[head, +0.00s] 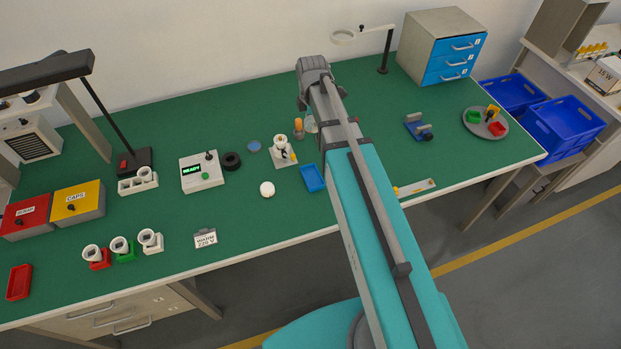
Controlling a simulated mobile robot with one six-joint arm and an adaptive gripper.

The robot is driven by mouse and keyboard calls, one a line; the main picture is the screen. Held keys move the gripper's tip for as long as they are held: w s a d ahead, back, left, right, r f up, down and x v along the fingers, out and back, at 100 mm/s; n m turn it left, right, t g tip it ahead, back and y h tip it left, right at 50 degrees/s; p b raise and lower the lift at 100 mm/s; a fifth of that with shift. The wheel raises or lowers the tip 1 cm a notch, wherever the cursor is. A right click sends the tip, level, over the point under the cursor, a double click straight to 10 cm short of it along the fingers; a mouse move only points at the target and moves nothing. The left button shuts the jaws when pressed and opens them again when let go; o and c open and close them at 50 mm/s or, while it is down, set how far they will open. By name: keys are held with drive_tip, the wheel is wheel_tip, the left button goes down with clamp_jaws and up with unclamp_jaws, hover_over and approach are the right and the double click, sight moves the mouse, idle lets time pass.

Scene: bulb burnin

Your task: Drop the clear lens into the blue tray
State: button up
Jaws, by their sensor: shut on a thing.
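The small blue tray (312,178) lies on the green bench top, just left of my arm. A clear, glassy piece that looks like the clear lens (311,124) shows at the left edge of my arm, above the tray in the picture. My arm partly covers this piece. My arm reaches away over the bench, and its grey wrist is beyond the clear piece. My gripper's fingers are hidden behind my arm. I cannot tell from this view whether they touch the clear piece or whether it rests on the bench.
An orange-topped piece (299,124) stands beside the clear one. A white fixture (284,148) and a white dome (267,189) are left of the tray. A control box (201,173) stands further left. A blue clamp-like block (417,128) and a round grey plate (484,132) are to the right.

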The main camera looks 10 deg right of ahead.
idle(0.5)
wheel_tip(320, 180, down, 5)
drive_tip(key=b, duration=0.4)
drive_tip(key=shift+r+b, duration=0.2)
drive_tip(key=shift+b, duration=0.15)
